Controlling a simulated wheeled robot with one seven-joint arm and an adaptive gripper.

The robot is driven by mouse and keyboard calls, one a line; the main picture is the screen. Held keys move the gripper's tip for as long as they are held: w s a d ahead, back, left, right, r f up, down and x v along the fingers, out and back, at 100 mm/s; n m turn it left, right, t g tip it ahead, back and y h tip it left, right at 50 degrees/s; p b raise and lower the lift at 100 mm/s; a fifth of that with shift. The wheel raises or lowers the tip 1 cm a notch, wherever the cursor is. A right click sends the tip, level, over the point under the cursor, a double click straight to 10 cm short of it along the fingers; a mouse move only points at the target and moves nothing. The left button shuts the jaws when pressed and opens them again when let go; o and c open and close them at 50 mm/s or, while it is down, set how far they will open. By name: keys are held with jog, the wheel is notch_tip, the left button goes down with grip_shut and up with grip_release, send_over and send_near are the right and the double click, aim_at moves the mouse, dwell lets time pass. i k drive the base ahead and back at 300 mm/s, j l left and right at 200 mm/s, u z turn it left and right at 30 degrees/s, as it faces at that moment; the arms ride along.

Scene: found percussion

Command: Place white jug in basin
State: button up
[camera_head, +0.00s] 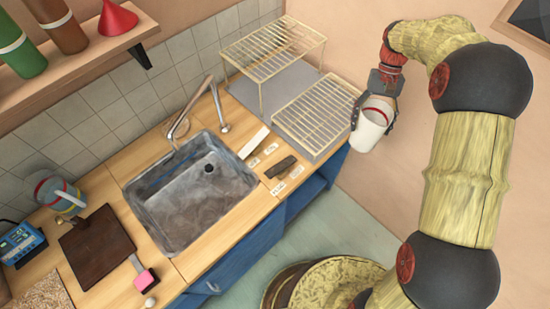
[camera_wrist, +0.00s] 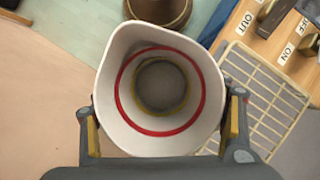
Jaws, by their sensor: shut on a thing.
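The white jug (camera_head: 369,127) is held in my gripper (camera_head: 374,111) in the head view, in the air to the right of the counter's right end. In the wrist view the white jug (camera_wrist: 115,88) shows its open mouth, with a red ring inside, between the two fingers of my gripper (camera_wrist: 163,120). The fingers are shut on its sides. The basin (camera_head: 190,194) is a grey metal sink set into the wooden counter, left of the jug. Its floor with a dark drain shows, and it looks empty.
A wire rack (camera_head: 318,112) lies between the jug and the basin, with a taller wire stand (camera_head: 270,50) behind it. A tap (camera_head: 185,112) rises at the basin's back edge.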

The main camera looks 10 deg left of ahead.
aim_at(202, 201)
jog(key=k+u, duration=0.1)
jog(key=u, duration=1.35)
jog(key=i+j, duration=0.1)
jog(key=i, duration=0.35)
